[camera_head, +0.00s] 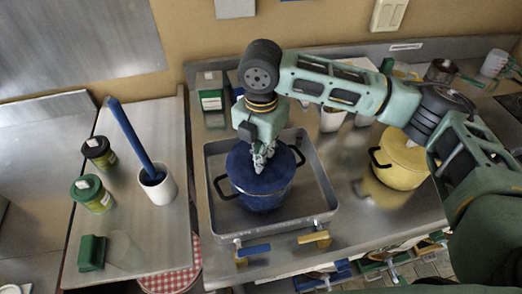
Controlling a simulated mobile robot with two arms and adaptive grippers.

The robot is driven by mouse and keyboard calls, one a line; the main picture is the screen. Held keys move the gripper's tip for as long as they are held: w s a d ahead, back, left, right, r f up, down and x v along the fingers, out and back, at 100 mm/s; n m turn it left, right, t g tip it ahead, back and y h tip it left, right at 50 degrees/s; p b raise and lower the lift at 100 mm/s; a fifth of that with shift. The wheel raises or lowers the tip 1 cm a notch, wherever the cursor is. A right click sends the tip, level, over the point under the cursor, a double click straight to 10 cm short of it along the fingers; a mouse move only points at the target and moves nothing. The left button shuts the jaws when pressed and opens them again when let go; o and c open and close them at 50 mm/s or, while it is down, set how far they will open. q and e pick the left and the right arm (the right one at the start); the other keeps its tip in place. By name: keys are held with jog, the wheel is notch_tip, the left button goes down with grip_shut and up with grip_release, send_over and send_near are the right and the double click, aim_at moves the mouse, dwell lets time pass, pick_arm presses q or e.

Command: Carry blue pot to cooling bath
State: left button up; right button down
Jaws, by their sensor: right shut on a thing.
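The blue pot (262,192), with two black side handles and a blue top, is inside the outline of the cooling bath (328,200), a shallow grey rectangular metal pan. The pot looks upright; I cannot tell whether its base touches the bath floor. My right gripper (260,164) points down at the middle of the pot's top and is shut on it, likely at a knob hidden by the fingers. My left gripper is not in view.
A yellow pot (402,160) stands right of the bath, beneath my right arm. Left are a white cup (158,186) holding a blue stick, two jars (92,194) and a green block (92,253). A blue handle (253,250) and a yellow handle (313,238) are at the bath's front.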

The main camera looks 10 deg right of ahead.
jog(key=shift+f+p, duration=0.15)
jog(key=shift+p, duration=0.9)
dwell(1.1)
dwell(0.3)
jog(key=c, duration=1.8)
grip_release()
jog(key=o, duration=0.5)
jog(key=shift+r+p, duration=3.5)
jog(key=shift+p, duration=0.6)
